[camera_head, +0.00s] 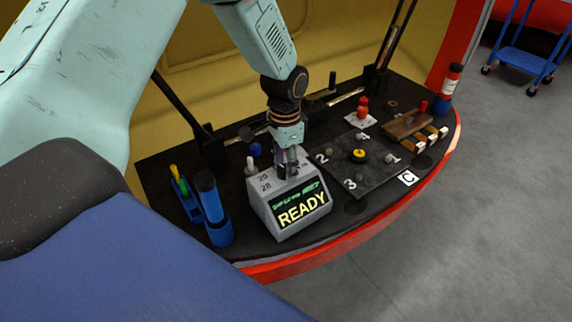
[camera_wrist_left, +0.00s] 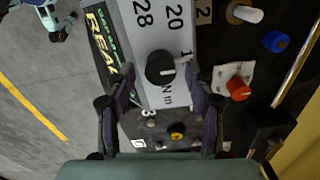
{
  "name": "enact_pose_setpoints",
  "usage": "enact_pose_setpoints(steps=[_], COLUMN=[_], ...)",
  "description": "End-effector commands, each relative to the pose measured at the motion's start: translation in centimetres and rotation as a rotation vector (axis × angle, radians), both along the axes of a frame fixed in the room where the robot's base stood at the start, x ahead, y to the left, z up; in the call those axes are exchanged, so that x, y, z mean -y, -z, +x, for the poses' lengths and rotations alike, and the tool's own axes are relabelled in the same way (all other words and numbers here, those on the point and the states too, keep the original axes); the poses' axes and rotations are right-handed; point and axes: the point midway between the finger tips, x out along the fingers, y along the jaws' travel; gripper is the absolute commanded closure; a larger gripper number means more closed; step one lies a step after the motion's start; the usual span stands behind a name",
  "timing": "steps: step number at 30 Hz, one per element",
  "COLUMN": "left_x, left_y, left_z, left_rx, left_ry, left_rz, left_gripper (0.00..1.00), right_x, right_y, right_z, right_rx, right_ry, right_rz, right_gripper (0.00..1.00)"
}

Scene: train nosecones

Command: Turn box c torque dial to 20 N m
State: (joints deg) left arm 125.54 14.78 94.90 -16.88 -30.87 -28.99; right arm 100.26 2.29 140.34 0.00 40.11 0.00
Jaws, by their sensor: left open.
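The grey torque box (camera_head: 262,208) stands on the black shelf in the head view, its green-and-yellow display reading READY. Its sloped top carries the printed values 20 and 28. The black round dial (camera_wrist_left: 160,67) shows in the left wrist view, with 20 and 28 above it, "N m" below it and another value partly hidden at the right. A pale mark shows on the dial's lower right edge. My left gripper (camera_head: 288,172) points down at the box top. Its open fingers (camera_wrist_left: 160,82) lie either side of the dial in the picture; contact cannot be told. My right gripper is not seen.
Right of the box lies a dark plate (camera_head: 372,172) with numbered posts and a yellow-topped knob. Blue holders (camera_head: 209,210) stand left of the box. A red knob (camera_head: 363,106) is behind. The shelf's red edge curves in front.

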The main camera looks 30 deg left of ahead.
Motion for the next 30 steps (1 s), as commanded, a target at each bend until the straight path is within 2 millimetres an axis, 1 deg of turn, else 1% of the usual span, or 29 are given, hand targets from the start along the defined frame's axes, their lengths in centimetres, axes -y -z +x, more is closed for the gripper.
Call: enact_pose_setpoints(steps=[3, 10, 27, 29, 30], left_x=[-0.04, -0.03, -0.03, -0.03, -0.02], left_y=[0.37, 0.35, 0.33, 0.33, 0.33], left_z=[0.13, 0.35, 0.3, 0.3, 0.3], left_rx=[0.001, 0.001, 0.001, 0.001, 0.001], left_ry=[0.0, 0.0, 0.0, 0.0, 0.0], left_rz=[0.0, 0.0, 0.001, 0.001, 0.001], left_gripper=[0.46, 0.46, 0.95, 1.0, 1.0], right_x=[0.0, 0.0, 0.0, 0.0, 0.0], right_y=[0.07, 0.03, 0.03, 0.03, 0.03], right_z=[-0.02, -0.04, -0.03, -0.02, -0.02], right_rx=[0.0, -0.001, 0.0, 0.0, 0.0], right_ry=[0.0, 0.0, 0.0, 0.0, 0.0], right_rz=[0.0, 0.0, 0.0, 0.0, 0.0], right_gripper=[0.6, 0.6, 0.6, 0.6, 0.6])
